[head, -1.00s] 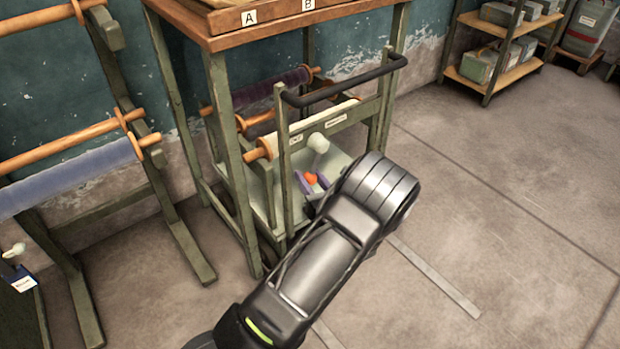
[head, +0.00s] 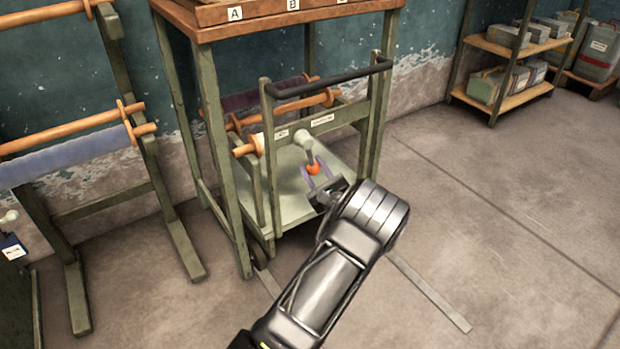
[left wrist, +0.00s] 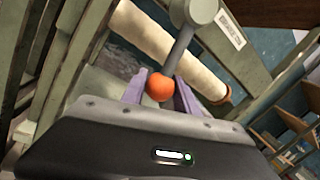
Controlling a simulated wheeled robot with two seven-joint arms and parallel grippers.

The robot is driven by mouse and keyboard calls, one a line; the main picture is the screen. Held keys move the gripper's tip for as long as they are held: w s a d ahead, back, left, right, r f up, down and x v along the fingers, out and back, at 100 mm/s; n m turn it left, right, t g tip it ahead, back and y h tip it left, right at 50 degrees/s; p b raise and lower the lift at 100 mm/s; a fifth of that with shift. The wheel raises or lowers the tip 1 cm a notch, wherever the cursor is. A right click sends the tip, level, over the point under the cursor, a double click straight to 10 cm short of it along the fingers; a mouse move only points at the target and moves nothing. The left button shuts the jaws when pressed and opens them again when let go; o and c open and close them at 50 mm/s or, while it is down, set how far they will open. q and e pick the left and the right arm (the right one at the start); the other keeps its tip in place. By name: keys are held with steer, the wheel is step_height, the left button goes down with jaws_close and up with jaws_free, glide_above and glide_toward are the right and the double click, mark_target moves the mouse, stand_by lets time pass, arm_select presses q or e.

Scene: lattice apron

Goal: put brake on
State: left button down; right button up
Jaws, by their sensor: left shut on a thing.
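The brake lever has a grey stem (head: 310,154), a pale round hub (head: 303,137) and an orange knob (head: 313,169). It is on the green cart (head: 285,185) and hangs down from the hub, slanting slightly right in the head view. My left gripper (head: 314,172) is shut on the orange knob, with a purple finger on either side. In the left wrist view the orange knob (left wrist: 160,87) sits between the purple fingers, and the stem (left wrist: 181,50) rises to the hub (left wrist: 200,9). The label wording is too small to read. My right gripper is out of view.
The cart's black handle (head: 330,80) runs above the lever. A wooden-topped table (head: 275,27) with green legs stands around the cart. A roll rack (head: 75,120) is at left and shelves (head: 505,75) are at back right. Floor at right is clear, with a flat strip (head: 430,290).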

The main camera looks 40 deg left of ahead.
arm_select(q)
steer(key=shift+w+d+r+n+b, duration=0.15)
steer(key=shift+w+n+b, duration=0.2)
steer(key=shift+w+n, duration=0.45)
steer(key=shift+r+n, duration=0.2)
steer(key=shift+n, duration=0.2)
steer(key=c, duration=1.2)
jaws_free()
steer(key=shift+c, duration=0.2)
steer(key=p+v, duration=0.2)
steer(key=v, duration=0.5)
steer(key=shift+d+f+p, duration=0.15)
steer(key=shift+d+p, duration=0.15)
steer(key=shift+d, duration=0.1)
